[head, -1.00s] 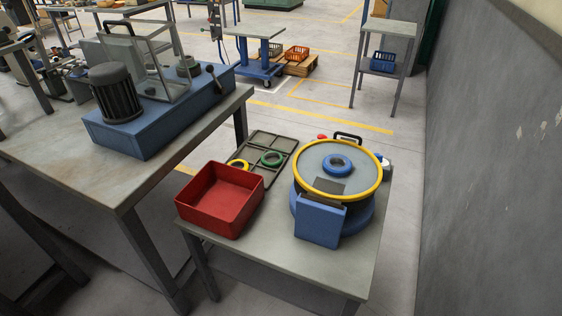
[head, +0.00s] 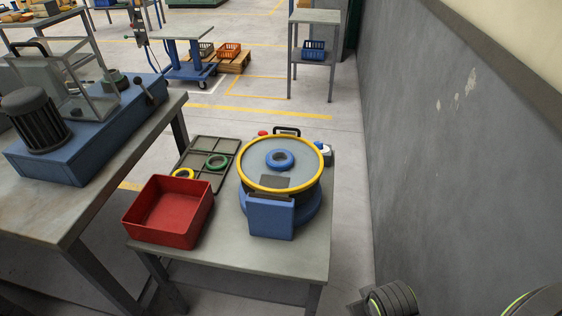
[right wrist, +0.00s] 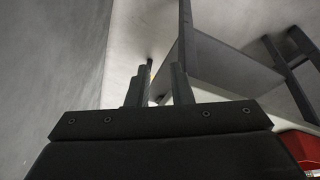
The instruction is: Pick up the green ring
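The green ring (head: 216,162) lies flat in a compartment of the dark grey divided tray (head: 203,150), on the small grey table. A yellow ring (head: 185,173) lies in the same tray, partly hidden by the red bin. My left gripper is not in view.
The red bin (head: 171,210) stands at the table's front left. The round machine (head: 253,187) with its blue front box fills the right. A workbench (head: 88,186) with the blue-based press stands left. A grey wall (head: 440,170) closes off the right side.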

